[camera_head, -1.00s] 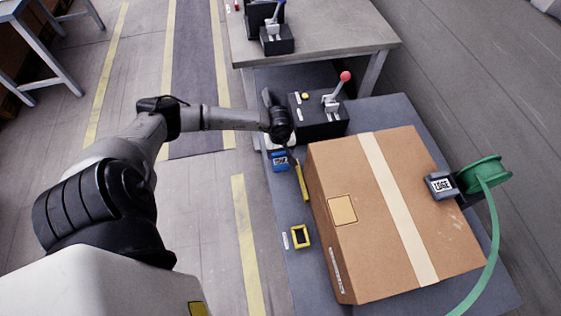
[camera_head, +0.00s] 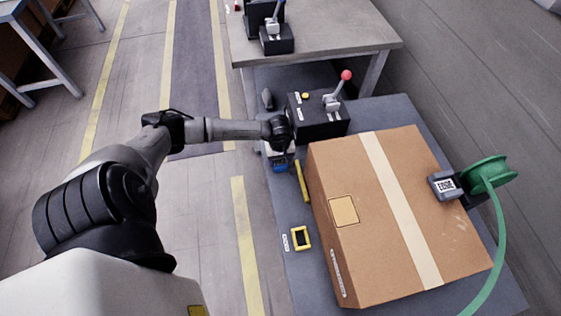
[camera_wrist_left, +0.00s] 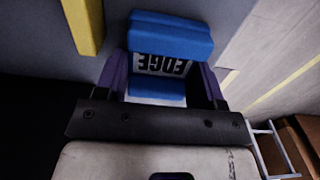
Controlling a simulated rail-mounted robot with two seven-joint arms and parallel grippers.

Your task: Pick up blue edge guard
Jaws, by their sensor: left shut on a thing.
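The blue edge guard (camera_head: 280,168) is at the left edge of the grey table, partly hidden under my left wrist in the head view. In the left wrist view the blue guard (camera_wrist_left: 170,38) carries a white label reading EDGE. My left gripper (camera_wrist_left: 165,78) has a purple finger on each side of it and is shut on it. In the head view the left gripper (camera_head: 279,156) points down at the guard. I cannot tell whether the guard is touching the table. My right gripper is not in view.
A large taped cardboard box (camera_head: 370,240) fills much of the table (camera_head: 290,280). A yellow bar (camera_head: 302,181) lies close to the guard, and a yellow frame (camera_head: 300,238) lies nearer. A black lever box (camera_head: 315,118) stands behind. A green strap reel (camera_head: 488,172) is at the box's right.

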